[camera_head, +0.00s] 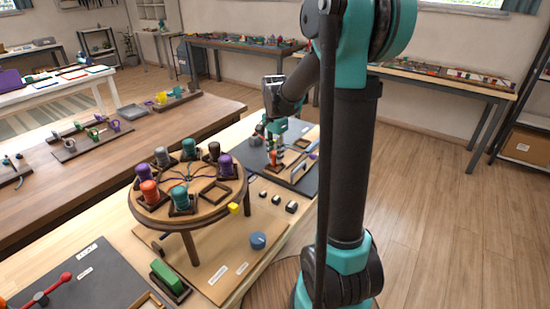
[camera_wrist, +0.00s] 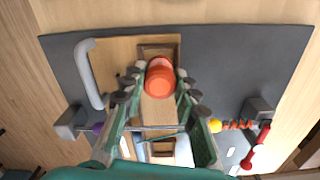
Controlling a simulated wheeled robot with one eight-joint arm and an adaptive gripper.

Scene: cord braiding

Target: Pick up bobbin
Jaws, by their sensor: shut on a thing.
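My gripper (camera_head: 274,150) is over the dark mat behind the round stand. In the wrist view my gripper (camera_wrist: 160,88) has its fingers closed on both sides of an orange-red bobbin (camera_wrist: 160,74). The same bobbin shows small between the fingertips in the head view (camera_head: 273,158). Below it is a wooden board with a brown square frame (camera_wrist: 147,50); I cannot tell whether the bobbin touches it. The round wooden stand (camera_head: 155,213) carries several bobbins around its rim, including an orange one (camera_head: 150,191) and a teal one (camera_head: 181,199).
An empty square holder (camera_head: 207,194) is on the stand's right side. A grey curved handle (camera_wrist: 90,72) stands left of the gripper, and a rod with coloured beads (camera_wrist: 235,125) lies to the right. Small dark blocks (camera_head: 277,199) and a blue knob (camera_head: 258,241) are near the stand.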

